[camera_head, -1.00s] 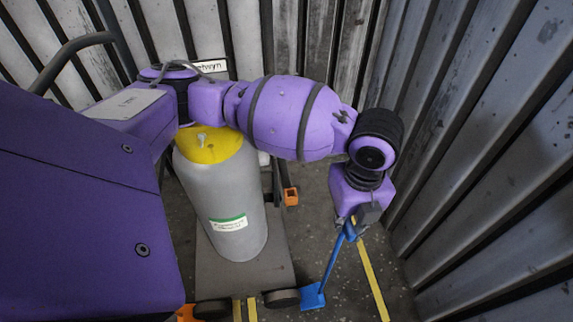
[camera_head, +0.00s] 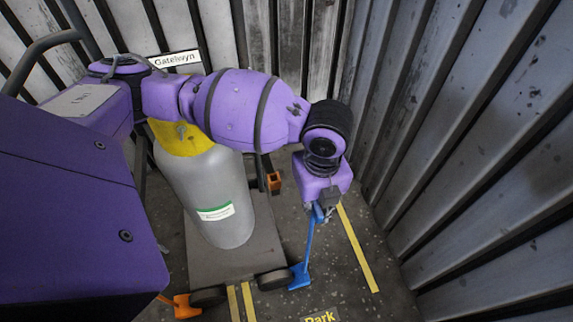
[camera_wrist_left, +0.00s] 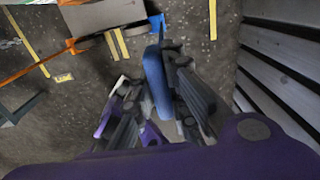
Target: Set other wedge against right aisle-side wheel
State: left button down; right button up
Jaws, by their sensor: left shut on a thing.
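My left gripper (camera_head: 319,211) is shut on the upper end of a blue handle (camera_head: 309,243), which slants down to a blue wedge (camera_head: 299,276) on the floor. The wedge lies beside the right aisle-side wheel (camera_head: 273,280) of the cart; I cannot tell for sure whether they touch. In the left wrist view the blue handle (camera_wrist_left: 155,78) stands between my fingers, and the blue wedge (camera_wrist_left: 157,22) shows beyond it near the cart. An orange wedge (camera_head: 184,307) lies by the left aisle-side wheel (camera_head: 208,297). My right gripper is not in view.
A grey cylinder with a yellow top (camera_head: 222,190) stands on the cart platform (camera_head: 262,240). A corrugated metal wall (camera_head: 470,150) rises close on the right. Yellow floor lines (camera_head: 357,250) and speckled floor lie between. An orange bracket (camera_head: 274,182) is farther back.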

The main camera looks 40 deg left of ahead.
pick_arm(q)
jog(key=shift+s+a, duration=0.1)
dwell(0.3)
jog(key=c, duration=1.7)
grip_release()
jog(key=shift+o, duration=0.2)
notch_tip(320, 180, up, 11)
jog(key=shift+r, duration=0.5)
